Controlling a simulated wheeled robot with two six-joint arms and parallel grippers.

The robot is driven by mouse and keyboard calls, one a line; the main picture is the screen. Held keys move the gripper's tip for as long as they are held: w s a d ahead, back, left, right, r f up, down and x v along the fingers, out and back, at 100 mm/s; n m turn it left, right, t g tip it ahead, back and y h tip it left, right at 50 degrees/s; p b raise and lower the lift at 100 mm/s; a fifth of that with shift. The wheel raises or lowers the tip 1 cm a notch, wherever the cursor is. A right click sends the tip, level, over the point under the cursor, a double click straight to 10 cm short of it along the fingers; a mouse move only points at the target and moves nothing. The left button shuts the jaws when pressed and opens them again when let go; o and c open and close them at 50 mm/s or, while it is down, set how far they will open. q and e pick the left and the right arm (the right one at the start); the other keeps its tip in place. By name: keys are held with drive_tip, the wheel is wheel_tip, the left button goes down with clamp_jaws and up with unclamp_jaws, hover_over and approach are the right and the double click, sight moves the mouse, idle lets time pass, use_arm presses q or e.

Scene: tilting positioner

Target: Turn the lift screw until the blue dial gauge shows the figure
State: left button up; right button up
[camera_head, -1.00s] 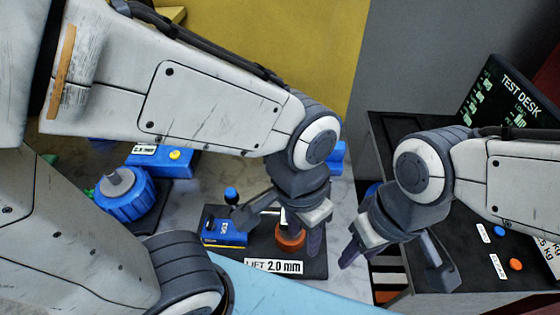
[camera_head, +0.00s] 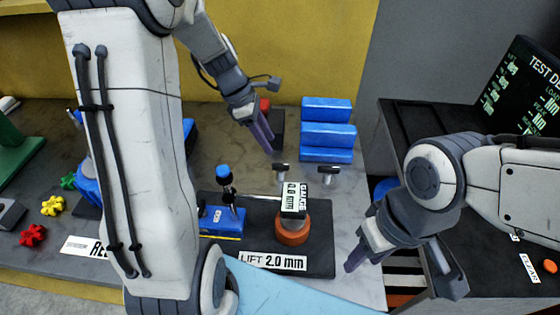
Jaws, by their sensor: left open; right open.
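A black base plate (camera_head: 318,262) carries a "LIFT 2.0 mm" sign (camera_head: 272,262). On it stands an orange round knob (camera_head: 293,235), with a small white label (camera_head: 294,197) above it, apparently a gauge label reading in mm; its figure is hard to read. A blue block (camera_head: 219,222) with a small display stands left of it, beside a blue-topped post (camera_head: 223,173). Which part is the lift screw or the dial is not certain. My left gripper (camera_head: 264,135) is open, behind and above the plate, clear of the knob. My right gripper (camera_head: 357,254) is open, right of the plate.
Stacked blue blocks (camera_head: 327,130) stand at the back. Red (camera_head: 33,235) and yellow (camera_head: 52,206) star knobs lie at left. A test desk (camera_head: 522,95) is at right. My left arm hides much of the left bench.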

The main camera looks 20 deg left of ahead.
sight(282, 164)
use_arm(q)
drive_tip(key=x, duration=0.8)
drive_tip(key=shift+s+d+f+b, duration=0.1)
drive_tip(key=shift+s+f+b, duration=0.05)
drive_tip(key=shift+f+b, duration=0.15)
clamp_jaws()
